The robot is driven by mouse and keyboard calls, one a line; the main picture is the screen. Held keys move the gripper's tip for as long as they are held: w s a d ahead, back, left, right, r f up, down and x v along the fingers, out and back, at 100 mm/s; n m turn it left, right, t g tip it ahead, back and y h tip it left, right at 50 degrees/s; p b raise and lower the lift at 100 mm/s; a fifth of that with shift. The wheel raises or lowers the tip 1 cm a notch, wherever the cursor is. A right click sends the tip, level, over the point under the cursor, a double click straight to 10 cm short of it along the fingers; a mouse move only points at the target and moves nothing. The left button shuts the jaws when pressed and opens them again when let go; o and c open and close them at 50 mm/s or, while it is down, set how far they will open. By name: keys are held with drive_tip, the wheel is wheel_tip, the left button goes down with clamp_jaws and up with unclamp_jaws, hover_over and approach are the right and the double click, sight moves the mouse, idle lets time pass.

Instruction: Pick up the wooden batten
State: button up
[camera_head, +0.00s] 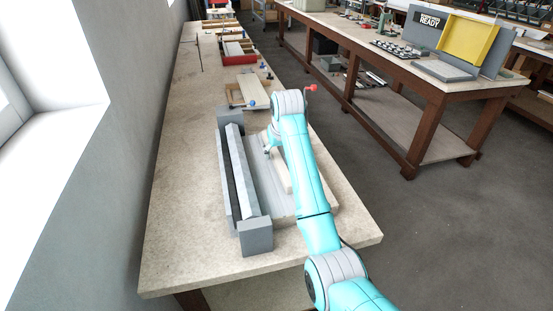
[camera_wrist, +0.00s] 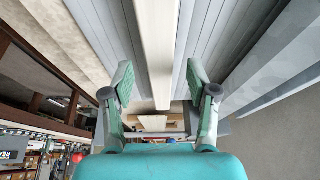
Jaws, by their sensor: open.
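The wooden batten is a long, pale cream strip. In the head view the batten (camera_head: 282,178) lies lengthwise on grey profiles on the near bench, partly hidden by my arm. In the wrist view the batten (camera_wrist: 157,45) runs from the top edge down to its end between my fingers. My gripper (camera_head: 268,150) is over the batten's far part in the head view. In the wrist view my gripper (camera_wrist: 160,80) is open, with one finger on each side of the batten and a visible gap on both sides. I cannot tell how high the fingertips are above it.
Grey ribbed profiles (camera_head: 262,188) lie under and beside the batten. A grey fixture with a raised long bar (camera_head: 240,170) and end blocks (camera_head: 256,236) stands to the left. Trays and a red box (camera_head: 233,58) are farther along the bench (camera_head: 170,215). Its near right corner is bare.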

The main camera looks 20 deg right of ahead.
drive_tip(key=shift+x, duration=1.25)
clamp_jaws()
drive_tip(key=shift+r, duration=0.1)
